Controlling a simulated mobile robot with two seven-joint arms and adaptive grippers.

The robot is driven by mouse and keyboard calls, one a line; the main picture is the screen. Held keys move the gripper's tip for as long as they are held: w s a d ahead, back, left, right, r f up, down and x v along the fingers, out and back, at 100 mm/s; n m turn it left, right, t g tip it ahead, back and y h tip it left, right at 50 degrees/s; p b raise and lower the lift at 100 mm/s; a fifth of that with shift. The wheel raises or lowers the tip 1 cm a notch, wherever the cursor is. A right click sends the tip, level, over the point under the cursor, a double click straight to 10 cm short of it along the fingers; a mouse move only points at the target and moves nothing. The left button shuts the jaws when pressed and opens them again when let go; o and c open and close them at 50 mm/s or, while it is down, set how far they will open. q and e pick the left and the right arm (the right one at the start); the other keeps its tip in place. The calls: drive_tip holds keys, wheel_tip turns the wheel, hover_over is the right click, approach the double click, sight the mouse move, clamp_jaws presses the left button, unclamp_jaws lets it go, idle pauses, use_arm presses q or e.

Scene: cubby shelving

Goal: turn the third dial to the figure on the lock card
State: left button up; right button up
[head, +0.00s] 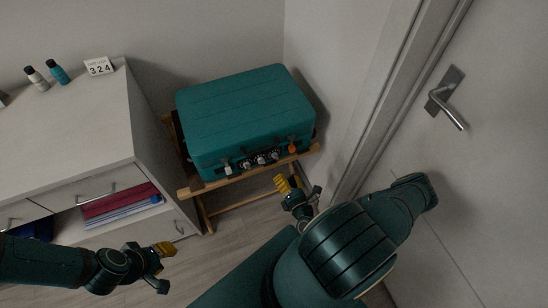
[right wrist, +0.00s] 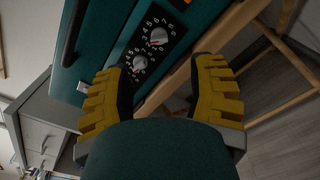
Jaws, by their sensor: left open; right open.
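The teal suitcase (head: 245,105) lies closed on a wooden rack, with three dials on its front. The third dial (head: 275,155), counted from the left, is the rightmost. In the right wrist view two dials show on a dark number plate; the upper one (right wrist: 158,36) appears to be the third. Its pointer setting is too small to read surely. The lock card (head: 99,67) on the dresser reads 324. My right gripper (head: 300,188) is open and empty, in front of and below the dials; its fingers (right wrist: 165,80) frame the plate. My left gripper (head: 166,268) is open and empty.
The white dresser (head: 75,120) stands left, with a partly open drawer of folded cloth (head: 120,200) and two small bottles on top. The wooden rack (head: 250,178) juts below the case. A door with a handle (head: 447,98) is at right. Floor between is clear.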

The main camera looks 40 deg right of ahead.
sight(276, 157)
drive_tip(key=b+x, duration=0.1)
drive_tip(key=x, duration=0.8)
drive_tip(key=shift+w, duration=0.35)
clamp_jaws()
